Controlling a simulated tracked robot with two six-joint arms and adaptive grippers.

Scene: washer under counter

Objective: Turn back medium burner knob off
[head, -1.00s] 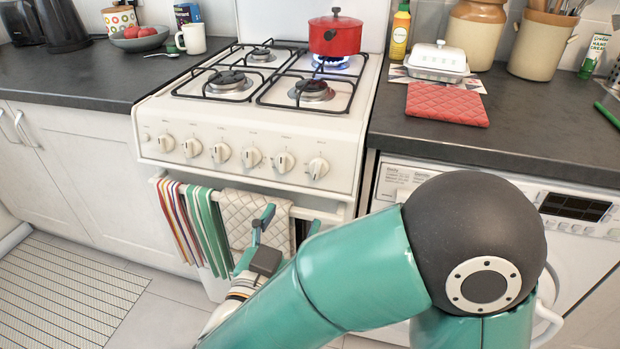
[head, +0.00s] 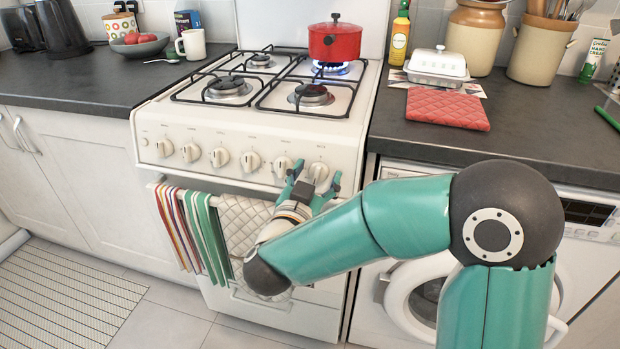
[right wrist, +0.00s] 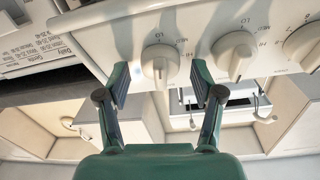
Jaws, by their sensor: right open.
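The cream stove's front panel has a row of round knobs. My right gripper (head: 317,174) is open in front of the rightmost knob (head: 319,171), with one finger on each side of it. In the right wrist view, that knob (right wrist: 159,63) sits between the two spread fingertips, with a gap on both sides. The neighbouring knob (right wrist: 234,55) lies just outside one finger. A blue flame (head: 330,70) burns on the back right burner under a red pot (head: 335,42). My left gripper is not in view.
A towel rail with a striped towel (head: 190,225) and a quilted cloth (head: 240,222) hangs just below the knobs. A washing machine (head: 375,290) stands to the right under the dark counter (head: 530,130). The front left burner (head: 229,87) shows no flame.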

